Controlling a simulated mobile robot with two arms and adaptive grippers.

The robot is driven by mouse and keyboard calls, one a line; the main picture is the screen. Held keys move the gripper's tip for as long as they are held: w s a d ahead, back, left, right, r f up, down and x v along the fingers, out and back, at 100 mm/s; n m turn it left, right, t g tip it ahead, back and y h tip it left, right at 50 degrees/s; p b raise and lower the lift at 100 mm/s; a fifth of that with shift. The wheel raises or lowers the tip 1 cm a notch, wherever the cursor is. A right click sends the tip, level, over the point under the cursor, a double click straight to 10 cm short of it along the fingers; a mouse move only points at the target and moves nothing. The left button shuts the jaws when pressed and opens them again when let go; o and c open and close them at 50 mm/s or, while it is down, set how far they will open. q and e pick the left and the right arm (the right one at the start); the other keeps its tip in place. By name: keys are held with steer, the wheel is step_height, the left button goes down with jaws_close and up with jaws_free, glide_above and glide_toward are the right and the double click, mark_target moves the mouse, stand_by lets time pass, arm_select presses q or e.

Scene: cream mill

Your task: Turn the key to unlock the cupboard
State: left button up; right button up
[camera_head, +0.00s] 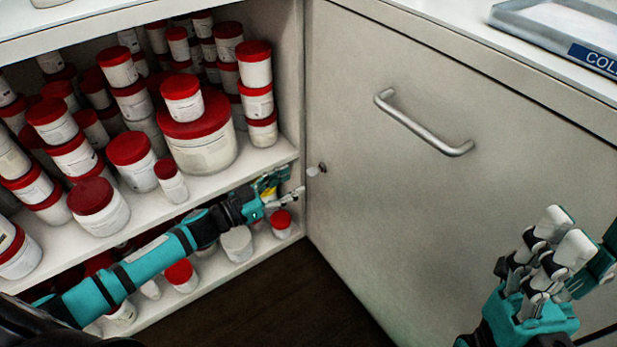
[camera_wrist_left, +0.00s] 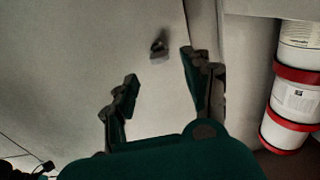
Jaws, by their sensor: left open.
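The cupboard door (camera_head: 440,210) is a grey-beige panel, shut, with a metal bar handle (camera_head: 424,124) near its top. A small key (camera_head: 317,169) sits in the lock near the door's left edge. In the left wrist view the key (camera_wrist_left: 159,46) stands out from the pale door face. My left gripper (camera_head: 288,188) is just left of the key in the head view. In the left wrist view its fingers (camera_wrist_left: 160,72) are spread open, with the key seen beyond the gap and apart from them. My right gripper (camera_head: 550,240) is raised in front of the door's right part; its jaw gap is unclear.
Open shelves (camera_head: 240,173) on the left hold many white jars with red lids, close to my left arm. The wrist view shows stacked jars (camera_wrist_left: 295,95) on the right. A metal tray (camera_head: 510,18) stands on the counter above. Dark floor (camera_head: 320,300) is clear below.

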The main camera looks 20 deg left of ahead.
mark_target(308, 174)
arm_select(q)
steer(key=b+x, duration=0.1)
steer(key=x, duration=0.3)
steer(key=shift+w+d, duration=0.2)
steer(key=shift+w, duration=0.05)
steer(key=shift+w+d, duration=0.45)
steer(key=shift+w, duration=0.1)
steer(key=shift+c, duration=0.3)
jaws_close()
